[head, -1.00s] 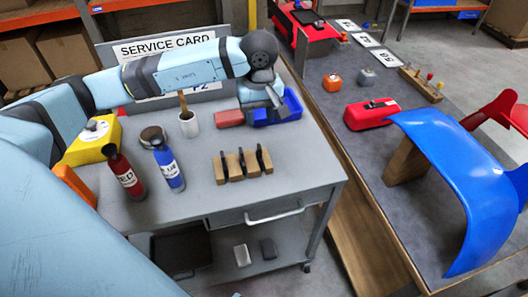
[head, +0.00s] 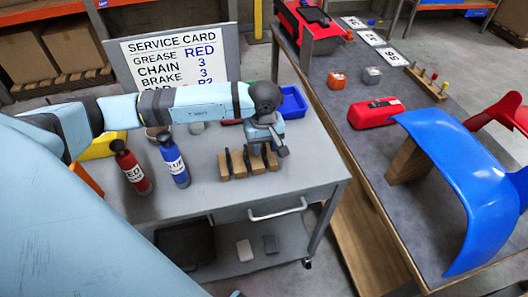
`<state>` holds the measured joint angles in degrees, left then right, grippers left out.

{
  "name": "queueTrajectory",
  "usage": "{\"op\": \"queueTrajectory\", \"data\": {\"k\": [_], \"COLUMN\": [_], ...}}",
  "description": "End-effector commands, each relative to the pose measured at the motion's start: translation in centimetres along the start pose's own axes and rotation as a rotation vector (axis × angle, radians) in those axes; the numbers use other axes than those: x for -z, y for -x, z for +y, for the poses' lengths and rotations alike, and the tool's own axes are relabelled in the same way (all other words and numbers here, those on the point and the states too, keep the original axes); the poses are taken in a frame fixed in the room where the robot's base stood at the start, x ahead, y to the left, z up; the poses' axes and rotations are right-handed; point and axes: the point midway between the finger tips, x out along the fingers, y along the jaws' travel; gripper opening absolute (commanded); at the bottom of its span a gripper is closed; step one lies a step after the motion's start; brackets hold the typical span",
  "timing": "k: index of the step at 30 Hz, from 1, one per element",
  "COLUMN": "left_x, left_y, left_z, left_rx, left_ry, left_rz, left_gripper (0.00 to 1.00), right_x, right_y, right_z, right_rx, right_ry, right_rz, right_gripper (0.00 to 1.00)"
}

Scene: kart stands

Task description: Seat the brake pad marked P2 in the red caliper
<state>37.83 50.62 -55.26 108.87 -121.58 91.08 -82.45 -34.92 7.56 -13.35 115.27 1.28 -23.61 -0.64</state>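A wooden rack (head: 229,172) on the grey cart holds several upright dark pads (head: 238,161). Their markings cannot be read, so I cannot tell which is P2. My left gripper (head: 272,148) is over the right end of the rack, pointing down, and partly hides the pads there. Whether its fingers are open or shut, or touch a pad, I cannot tell. A red block-like part (head: 376,113) with a dark piece on top lies on the right-hand table; it may be the red caliper. My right gripper is not in view.
The service card (head: 172,60) stands behind the cart. Red (head: 131,170) and blue (head: 174,163) bottles stand left of the rack. A blue bin (head: 293,103) is behind my gripper. A large blue curved panel (head: 455,170) arches over the right table. The cart's front right is clear.

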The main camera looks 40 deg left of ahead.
Motion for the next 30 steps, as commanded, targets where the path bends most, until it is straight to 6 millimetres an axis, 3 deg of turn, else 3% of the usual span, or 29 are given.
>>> {"op": "queueTrajectory", "data": {"k": [3,8,22,26,30], "left_x": [0.0,0.0,0.0,0.1,0.1], "left_y": [0.0,0.1,0.7,2.0,4.7], "left_z": [0.0,0.0,0.1,0.1,0.1], "left_rx": [-0.001,-0.001,-0.003,-0.003,-0.005], "left_ry": [0.0,0.0,-0.001,-0.001,-0.001], "left_rz": [0.0,0.0,0.001,0.002,0.003], "left_gripper": [0.37,0.0,0.0,0.0,0.0], "right_x": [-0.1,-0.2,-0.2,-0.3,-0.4], "right_y": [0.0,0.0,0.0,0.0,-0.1], "right_z": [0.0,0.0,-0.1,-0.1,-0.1], "right_rx": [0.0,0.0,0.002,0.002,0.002], "right_ry": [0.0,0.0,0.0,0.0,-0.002], "right_rz": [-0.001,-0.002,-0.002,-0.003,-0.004], "right_gripper": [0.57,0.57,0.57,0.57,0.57]}}
